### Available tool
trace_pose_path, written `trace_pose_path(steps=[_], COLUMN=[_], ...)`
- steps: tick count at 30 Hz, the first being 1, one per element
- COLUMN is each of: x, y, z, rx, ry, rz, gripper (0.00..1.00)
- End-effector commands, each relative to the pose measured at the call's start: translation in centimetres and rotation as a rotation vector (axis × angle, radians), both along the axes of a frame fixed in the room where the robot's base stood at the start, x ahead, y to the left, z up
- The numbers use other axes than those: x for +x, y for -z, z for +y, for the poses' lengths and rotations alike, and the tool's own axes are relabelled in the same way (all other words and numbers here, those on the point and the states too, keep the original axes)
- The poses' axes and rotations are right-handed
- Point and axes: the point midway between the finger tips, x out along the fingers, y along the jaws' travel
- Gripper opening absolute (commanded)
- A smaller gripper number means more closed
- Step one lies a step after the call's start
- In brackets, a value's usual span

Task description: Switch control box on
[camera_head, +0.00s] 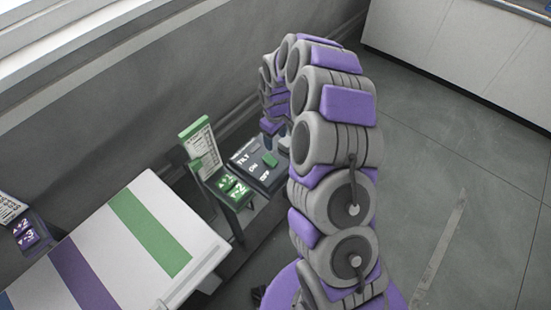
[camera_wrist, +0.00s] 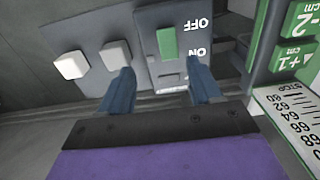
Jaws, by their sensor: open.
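The dark control box (camera_head: 262,165) stands by the wall, left of my arm, with TILT, ON and OFF labels. Its green switch (camera_head: 270,160) also shows upright in the wrist view (camera_wrist: 167,42), where the picture is upside down. My gripper (camera_wrist: 160,72) is open and empty. Its two blue-grey fingers point at the box, one on each side of the switch's line, on the ON side of the knob. I cannot tell whether either finger touches the box.
Two pale square buttons (camera_wrist: 94,60) sit on the box beside the switch. A green-marked panel (camera_head: 233,189) with a scale card (camera_head: 198,145) adjoins it. A striped white platform (camera_head: 130,243) lies at left. The floor at right (camera_head: 455,150) is clear.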

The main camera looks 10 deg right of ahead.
Motion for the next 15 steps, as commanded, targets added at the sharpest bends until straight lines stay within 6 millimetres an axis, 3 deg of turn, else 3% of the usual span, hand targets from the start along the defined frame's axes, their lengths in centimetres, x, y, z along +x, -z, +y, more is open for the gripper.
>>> trace_pose_path(steps=[5,15], x=[-0.2,-0.2], y=[3.9,10.2], z=[0.6,-0.7], rx=[-0.006,0.009], ry=[-0.003,-0.001], rz=[0.004,0.004], gripper=[0.64,0.64])
